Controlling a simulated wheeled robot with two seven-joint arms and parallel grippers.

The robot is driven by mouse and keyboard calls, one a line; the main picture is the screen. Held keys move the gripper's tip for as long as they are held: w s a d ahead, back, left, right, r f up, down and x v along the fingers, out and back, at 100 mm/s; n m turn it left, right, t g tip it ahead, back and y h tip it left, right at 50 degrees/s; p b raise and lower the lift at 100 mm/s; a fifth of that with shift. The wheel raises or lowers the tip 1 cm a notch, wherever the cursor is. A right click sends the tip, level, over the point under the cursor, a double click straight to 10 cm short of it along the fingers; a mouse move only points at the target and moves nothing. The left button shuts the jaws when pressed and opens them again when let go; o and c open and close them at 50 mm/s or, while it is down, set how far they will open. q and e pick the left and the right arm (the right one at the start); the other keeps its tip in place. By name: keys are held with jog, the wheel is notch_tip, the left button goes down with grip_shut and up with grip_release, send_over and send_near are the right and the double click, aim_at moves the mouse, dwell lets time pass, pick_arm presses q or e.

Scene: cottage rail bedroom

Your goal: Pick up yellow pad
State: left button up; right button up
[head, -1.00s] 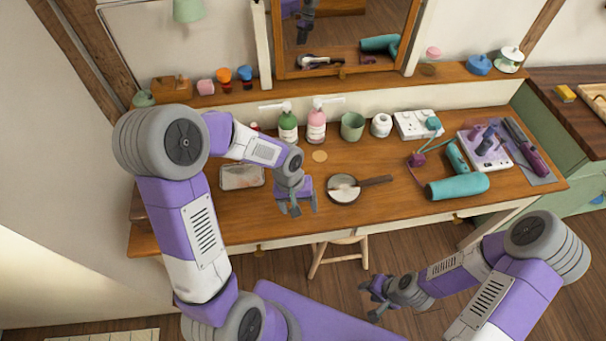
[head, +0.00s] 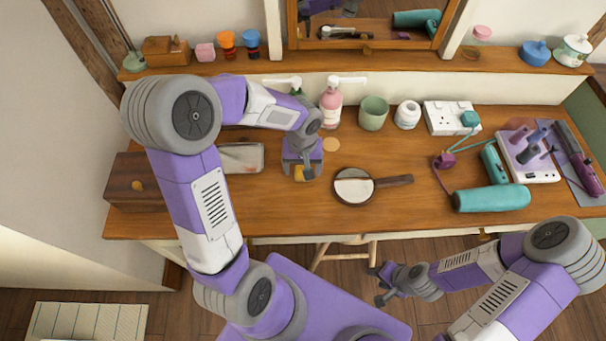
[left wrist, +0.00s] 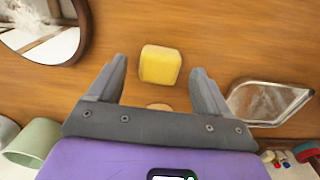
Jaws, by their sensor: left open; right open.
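The yellow pad (left wrist: 160,65) is a small rounded block lying on the wooden desk. In the left wrist view it shows just beyond and between my open left fingers, with bare wood on both sides of it. In the head view only a small yellow patch of the pad (head: 299,173) shows; my left gripper (head: 302,168) hangs over it and hides the rest. My left gripper is open and holds nothing. My right gripper (head: 381,285) is open and empty, low in front of the desk, near the stool.
A round handled mirror (head: 353,187) lies right of the left gripper, and a metallic tray (head: 241,157) lies left. The front middle of the desk is clear.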

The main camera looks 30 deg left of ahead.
pick_arm(q)
jog(key=shift+f, duration=0.9)
jog(key=c, duration=1)
jog(key=shift+r, duration=0.1)
jog(key=shift+c, duration=0.2)
notch_tip(320, 180, up, 18)
jog(key=p, duration=0.6)
jog(key=shift+c, duration=0.8)
